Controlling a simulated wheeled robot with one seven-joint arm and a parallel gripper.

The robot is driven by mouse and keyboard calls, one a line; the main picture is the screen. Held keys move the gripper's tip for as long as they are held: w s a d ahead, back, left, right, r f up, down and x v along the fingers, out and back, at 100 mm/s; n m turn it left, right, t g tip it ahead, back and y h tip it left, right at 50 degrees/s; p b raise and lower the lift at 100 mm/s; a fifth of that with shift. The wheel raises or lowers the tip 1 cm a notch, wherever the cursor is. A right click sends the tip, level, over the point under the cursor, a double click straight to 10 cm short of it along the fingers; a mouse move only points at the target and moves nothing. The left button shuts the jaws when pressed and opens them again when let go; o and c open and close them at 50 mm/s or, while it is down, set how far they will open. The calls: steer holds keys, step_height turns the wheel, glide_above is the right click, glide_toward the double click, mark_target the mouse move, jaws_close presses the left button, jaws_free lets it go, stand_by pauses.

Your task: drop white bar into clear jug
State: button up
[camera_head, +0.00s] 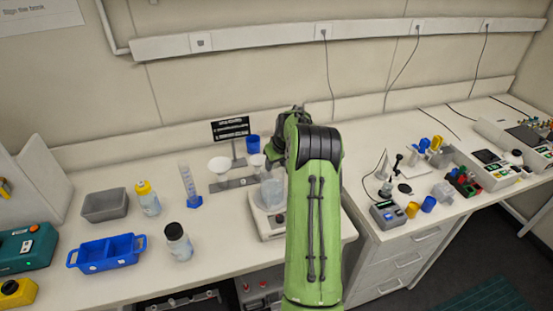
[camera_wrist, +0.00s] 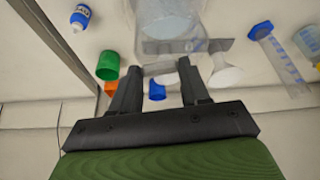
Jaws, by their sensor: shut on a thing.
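The clear jug (camera_head: 272,191) stands upright on a white plate device (camera_head: 265,222) in the head view, just left of my green arm. In the wrist view the clear jug (camera_wrist: 168,18) is at the top middle, beyond my fingertips. My gripper (camera_wrist: 159,68) is shut on the white bar (camera_wrist: 158,69), which spans the gap between the two fingertips as a pale strip. In the picture the bar is just below the jug; its height above the jug cannot be told. In the head view my arm hides the bar and most of my gripper.
A stand with white funnels (camera_head: 219,165) and a blue cup (camera_head: 253,144) are close behind the jug. A measuring cylinder (camera_head: 189,187), bottles (camera_head: 179,242) and a blue tray (camera_head: 106,254) stand to the left. A green cup (camera_wrist: 108,66) shows in the wrist view.

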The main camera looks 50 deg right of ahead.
steer(key=shift+f, duration=0.4)
steer(key=shift+w+a+r, duration=0.1)
steer(key=shift+a+r, duration=0.05)
steer(key=o, duration=1.1)
steer(key=shift+r, duration=0.1)
steer(key=v, duration=1.5)
steer(key=shift+s+r+b, duration=0.2)
steer(key=shift+r+b, duration=0.1)
steer(key=shift+b, duration=0.1)
